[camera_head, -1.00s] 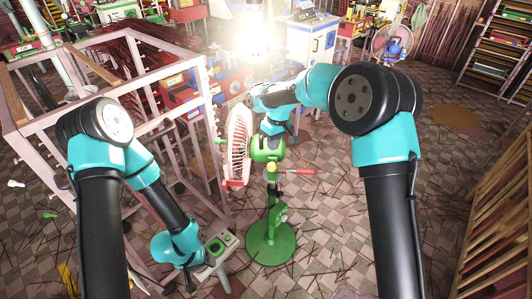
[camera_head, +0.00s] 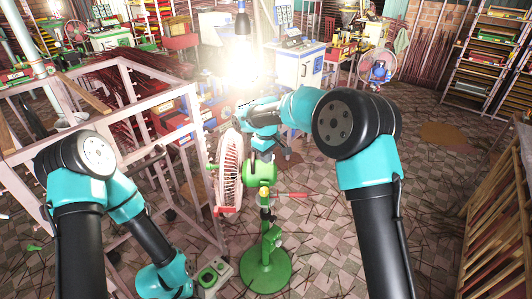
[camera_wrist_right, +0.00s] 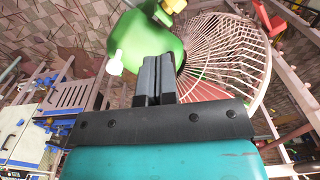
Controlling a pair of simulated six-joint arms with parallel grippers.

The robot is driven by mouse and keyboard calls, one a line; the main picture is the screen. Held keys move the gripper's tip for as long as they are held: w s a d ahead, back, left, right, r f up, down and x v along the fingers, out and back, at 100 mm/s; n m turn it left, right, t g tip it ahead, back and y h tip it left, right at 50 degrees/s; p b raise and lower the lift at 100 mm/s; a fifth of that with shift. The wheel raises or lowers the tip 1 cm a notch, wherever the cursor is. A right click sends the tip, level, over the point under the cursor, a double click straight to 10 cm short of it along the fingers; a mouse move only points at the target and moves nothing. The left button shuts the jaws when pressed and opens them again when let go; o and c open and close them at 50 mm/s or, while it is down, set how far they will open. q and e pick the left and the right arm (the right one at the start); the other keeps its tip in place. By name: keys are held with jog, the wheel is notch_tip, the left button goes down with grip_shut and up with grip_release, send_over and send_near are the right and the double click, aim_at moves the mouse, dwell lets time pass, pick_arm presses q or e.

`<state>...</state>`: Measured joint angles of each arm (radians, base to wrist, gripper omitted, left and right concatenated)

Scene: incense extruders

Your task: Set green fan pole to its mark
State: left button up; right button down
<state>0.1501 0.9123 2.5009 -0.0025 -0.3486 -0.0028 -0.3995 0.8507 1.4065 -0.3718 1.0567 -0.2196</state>
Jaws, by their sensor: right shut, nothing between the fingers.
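The green fan stands upright on its round green base (camera_head: 266,272). Its green pole (camera_head: 265,228) rises to a yellow collar (camera_head: 264,192) below the green motor housing (camera_head: 258,172). The white and red grille (camera_head: 229,172) faces left. A thin red bar (camera_head: 292,195) juts right at collar height; I cannot tell whether it is the mark. My right gripper (camera_wrist_right: 157,72) is shut and empty, its fingertips close to the green housing (camera_wrist_right: 140,45) in the right wrist view. Contact is unclear. In the head view it is above the housing, mostly hidden.
A grey strip with green buttons (camera_head: 213,274) lies left of the base. A pale metal frame (camera_head: 190,130) stands close on the left. A blue and white cabinet (camera_head: 300,68) is behind. Tiled floor (camera_head: 335,225) right of the fan is fairly clear, with scattered sticks.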

aim_at(266, 177)
notch_tip(266, 177, down, 10)
jog(key=shift+r, duration=0.1)
dwell(0.4)
jog(key=shift+s+f, duration=0.1)
jog(key=shift+f, duration=2.7)
notch_tip(266, 177, up, 15)
